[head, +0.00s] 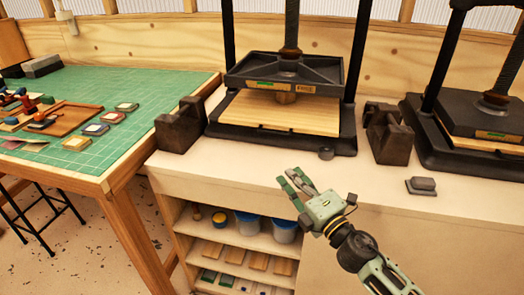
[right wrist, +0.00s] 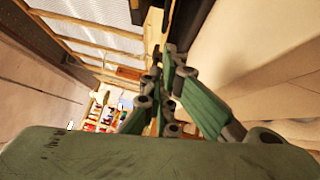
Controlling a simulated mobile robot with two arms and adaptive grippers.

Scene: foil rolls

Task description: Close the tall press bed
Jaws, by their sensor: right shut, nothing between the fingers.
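A black press (head: 284,73) stands on the bench at upper middle, its uprights running out of the top of the head view. Its black platen hangs above a pale wooden board (head: 275,112) on the bed, with a gap and a small wooden block between. A second black press (head: 480,115) is cut off at the right edge, its platen close to its board. I cannot tell which is the tall one. My right gripper (head: 292,182) is shut and empty, in front of the middle press and apart from it. Its fingers also show in the right wrist view (right wrist: 165,85). My left gripper is not in view.
Dark heavy blocks (head: 181,127) stand beside the middle press, with others (head: 388,135) between the presses. A small grey piece (head: 421,186) lies near the front edge. A green-matted table (head: 150,95) is at left. Shelves with tubs (head: 247,224) are below the bench.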

